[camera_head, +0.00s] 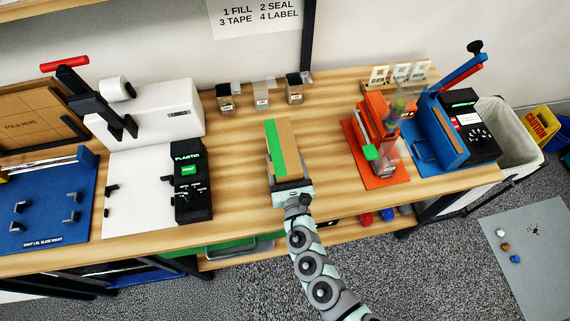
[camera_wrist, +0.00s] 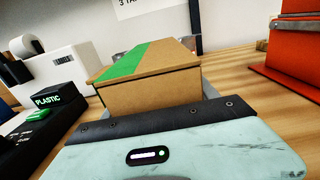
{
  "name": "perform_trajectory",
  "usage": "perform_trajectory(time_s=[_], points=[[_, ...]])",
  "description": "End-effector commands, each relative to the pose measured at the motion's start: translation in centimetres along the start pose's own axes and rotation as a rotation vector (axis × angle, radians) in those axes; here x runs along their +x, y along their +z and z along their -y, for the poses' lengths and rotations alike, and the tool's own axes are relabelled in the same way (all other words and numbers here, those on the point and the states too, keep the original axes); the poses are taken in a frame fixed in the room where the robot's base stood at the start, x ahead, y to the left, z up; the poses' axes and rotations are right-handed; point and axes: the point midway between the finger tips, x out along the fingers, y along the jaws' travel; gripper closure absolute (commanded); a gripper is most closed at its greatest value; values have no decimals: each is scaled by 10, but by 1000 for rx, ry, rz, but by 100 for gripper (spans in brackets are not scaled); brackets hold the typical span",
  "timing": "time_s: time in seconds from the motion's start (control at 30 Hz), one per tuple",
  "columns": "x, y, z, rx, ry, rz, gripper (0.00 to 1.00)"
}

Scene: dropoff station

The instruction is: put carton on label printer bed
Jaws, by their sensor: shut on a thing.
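The carton (camera_head: 291,145) is a brown box with a green stripe along its left side, over the middle of the wooden table. My gripper (camera_head: 291,186) is shut on its near end. The wrist view shows the carton (camera_wrist: 150,95) straight ahead of my gripper (camera_wrist: 155,120), with its top level; the fingers are mostly hidden. I cannot tell whether it touches the tabletop. Left of it is a white machine (camera_head: 172,112) with a paper roll, which looks like the label printer. A flat white plate (camera_head: 140,190), apparently its bed, lies in front, empty.
A black panel reading PLASTIC (camera_head: 192,185) stands between the white plate and the carton. Several small bins (camera_head: 262,95) stand behind. An orange device (camera_head: 372,150) and a blue lever press (camera_head: 432,140) are at the right. The table is clear around the carton.

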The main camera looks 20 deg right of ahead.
Motion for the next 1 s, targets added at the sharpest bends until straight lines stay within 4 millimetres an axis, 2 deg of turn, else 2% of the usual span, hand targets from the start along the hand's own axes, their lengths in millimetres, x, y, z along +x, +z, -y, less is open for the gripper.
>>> perform_trajectory(time_s=[0.03,0.47,0.5,0.73,1.0], points=[[0,-6,0,-2,-1,1,79],[0,-11,0,-3,0,0,79],[0,-9,1,-2,-1,0,30],[0,-9,1,-2,-1,0,11],[0,-7,1,-2,-2,0,11]])
